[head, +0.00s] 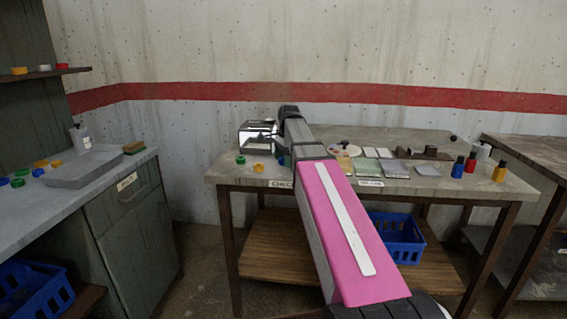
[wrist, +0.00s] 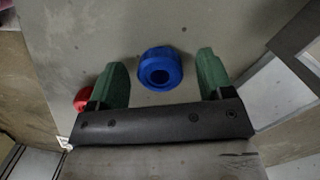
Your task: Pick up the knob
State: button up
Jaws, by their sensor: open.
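A blue round knob (wrist: 160,69) with a dark hole in its middle lies on a grey surface in the wrist view. My gripper (wrist: 162,62) is open, with one green finger to the left of the knob and one to the right. Gaps show between the knob and both fingers, so neither touches it. In the head view, my pink and grey arm reaches over the middle table (head: 225,171) and hides the gripper's fingers. A small blue bit (head: 281,160) shows beside my arm there; I cannot tell whether it is the same knob.
A red round piece (wrist: 82,98) lies by the left finger. On the middle table are a shiny box (head: 257,134), a green ring (head: 240,160), flat plates (head: 395,168) and small bottles (head: 471,162). A left counter holds a grey tray (head: 85,170).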

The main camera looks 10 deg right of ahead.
jog(key=c, duration=1)
jog(key=shift+c, duration=0.2)
jog(key=shift+r, duration=0.15)
jog(key=shift+r, duration=0.55)
notch_tip(320, 180, up, 3)
jog(key=shift+f, duration=0.2)
jog(key=s+a+r, duration=0.6)
jog(key=s+r, duration=0.1)
jog(key=s, duration=0.2)
jog(key=shift+s+a, duration=0.3)
jog(key=shift+s, duration=0.05)
